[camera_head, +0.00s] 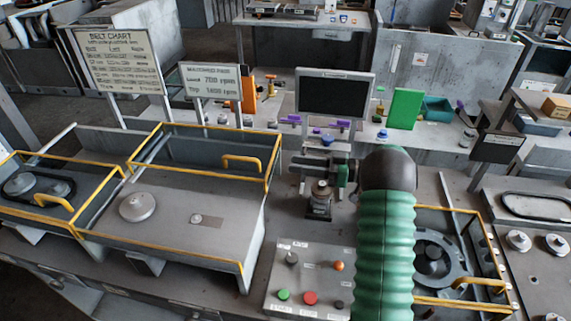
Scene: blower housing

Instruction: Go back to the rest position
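My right arm, in a green ribbed sleeve with a dark joint at its end, rises from the bottom right of the head view. My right gripper (301,168) points left from that joint, over the bench. Its dark fingers are small and blend together, so I cannot tell whether they are open or shut. I see nothing clearly held in it. A small dark fixture with a round metal top (320,198) stands just below the gripper; I cannot tell whether they touch. My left gripper and arm are not in view.
A control panel (301,302) with green, red and orange buttons lies left of my sleeve. Yellow-edged housings (200,238) fill the left. A round blower housing (433,260) sits right of the sleeve. A dark monitor (334,95) and a green panel (404,109) stand behind.

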